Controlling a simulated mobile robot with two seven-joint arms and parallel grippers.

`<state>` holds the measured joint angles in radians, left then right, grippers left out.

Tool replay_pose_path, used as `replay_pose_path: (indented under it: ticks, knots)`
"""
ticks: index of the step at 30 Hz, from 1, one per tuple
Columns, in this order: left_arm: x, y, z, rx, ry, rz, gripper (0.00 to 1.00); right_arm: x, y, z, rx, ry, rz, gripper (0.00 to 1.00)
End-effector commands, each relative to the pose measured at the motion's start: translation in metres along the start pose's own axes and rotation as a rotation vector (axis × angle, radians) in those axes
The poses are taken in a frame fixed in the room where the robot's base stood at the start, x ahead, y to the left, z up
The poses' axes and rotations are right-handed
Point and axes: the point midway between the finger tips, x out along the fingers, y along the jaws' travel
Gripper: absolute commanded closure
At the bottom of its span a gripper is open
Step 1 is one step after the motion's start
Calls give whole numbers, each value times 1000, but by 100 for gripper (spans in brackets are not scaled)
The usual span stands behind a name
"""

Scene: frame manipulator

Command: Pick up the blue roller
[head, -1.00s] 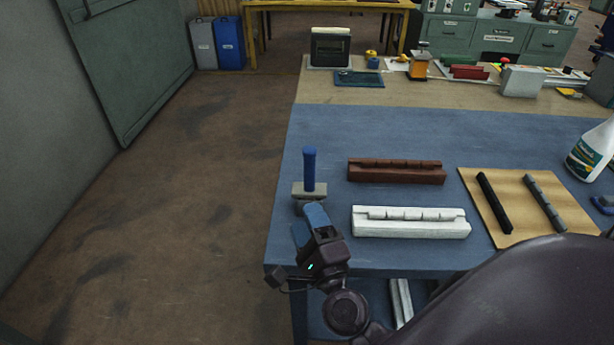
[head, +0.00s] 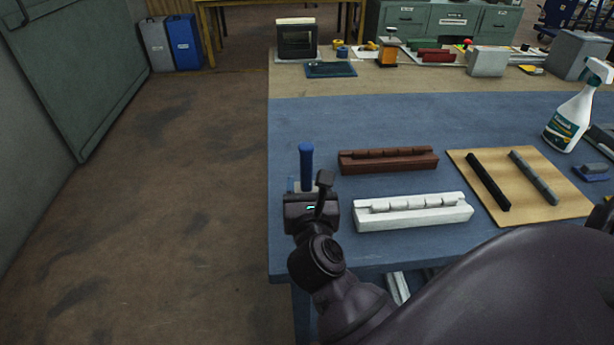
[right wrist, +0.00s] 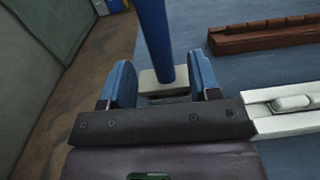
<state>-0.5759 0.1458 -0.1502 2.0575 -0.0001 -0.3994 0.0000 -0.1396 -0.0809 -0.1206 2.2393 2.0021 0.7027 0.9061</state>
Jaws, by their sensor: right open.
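The blue roller (head: 306,160) stands upright in a pale grey block-shaped stand at the left edge of the blue table top. It also shows in the right wrist view (right wrist: 154,38), rising from the pale stand (right wrist: 165,82). My right gripper (right wrist: 160,67) is open, with its two blue fingers on either side of the roller's lower part. I see gaps between the fingers and the roller. In the head view my right gripper (head: 308,188) is just in front of the roller and hides its base and most of the stand. My left gripper is not in view.
A brown slotted rack (head: 388,162) and a white slotted rack (head: 413,211) lie right of the roller. A tan board (head: 528,205) holds a black bar (head: 488,182) and a grey bar (head: 534,178). A spray bottle (head: 570,120) stands far right. Open floor lies left.

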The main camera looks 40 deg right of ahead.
Motion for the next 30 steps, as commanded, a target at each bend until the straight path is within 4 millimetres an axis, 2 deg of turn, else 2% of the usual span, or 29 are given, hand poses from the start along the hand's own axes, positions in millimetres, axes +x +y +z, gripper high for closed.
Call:
replay_pose_path:
  ticks: [8,18,27,30]
  knots:
    - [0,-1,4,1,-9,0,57,18,0,2,-3,-2,0,44]
    - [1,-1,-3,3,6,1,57,60,0,4,-3,-1,1,44]
    - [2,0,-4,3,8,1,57,64,-1,4,-3,0,0,44]
    - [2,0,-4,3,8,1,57,64,-1,4,-3,0,0,57]
